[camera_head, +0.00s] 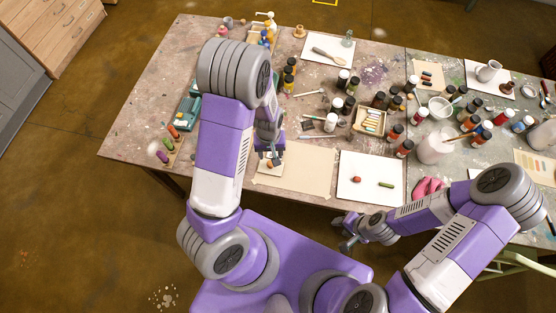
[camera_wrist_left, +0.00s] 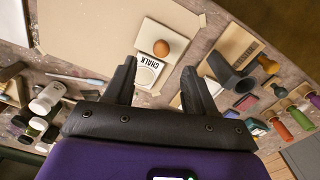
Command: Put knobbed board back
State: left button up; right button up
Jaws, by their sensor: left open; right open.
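The knobbed board (camera_wrist_left: 175,38) is a pale flat board with a round brown knob (camera_wrist_left: 161,47). In the head view the board (camera_head: 268,168) is partly hidden under my left gripper (camera_head: 270,158). A white piece marked CHALK (camera_wrist_left: 148,70) shows at the board's near part, between my left fingers; I cannot tell whether it is separate. My left gripper (camera_wrist_left: 161,85) is open above it, fingers pointing at the board, holding nothing. My right gripper (camera_head: 345,235) is open and empty off the table's front edge.
A beige sheet (camera_head: 305,170) lies right of the board; a white sheet (camera_head: 360,190) with a red and a green piece follows. Bottles and a wooden tray (camera_head: 370,121) crowd the middle. Colored knobbed items (camera_head: 164,156) lie at the left front.

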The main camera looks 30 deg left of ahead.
pick_arm(q)
jog(key=shift+m+h, duration=0.7)
jog(key=shift+m, duration=0.1)
jog(key=s+d+f, duration=0.1)
jog(key=f, duration=0.1)
jog(key=s+d+f, duration=0.3)
jog(key=s+f, duration=0.1)
jog(key=shift+d, duration=0.15)
jog(key=s+d+f+m+h, duration=0.1)
jog(key=s+d+f+h, duration=0.1)
jog(key=s+d, duration=0.3)
jog(key=d, duration=0.3)
jog(key=shift+f+m+t+h, duration=0.3)
jog(key=shift+f, duration=0.1)
jog(key=shift+f, duration=0.1)
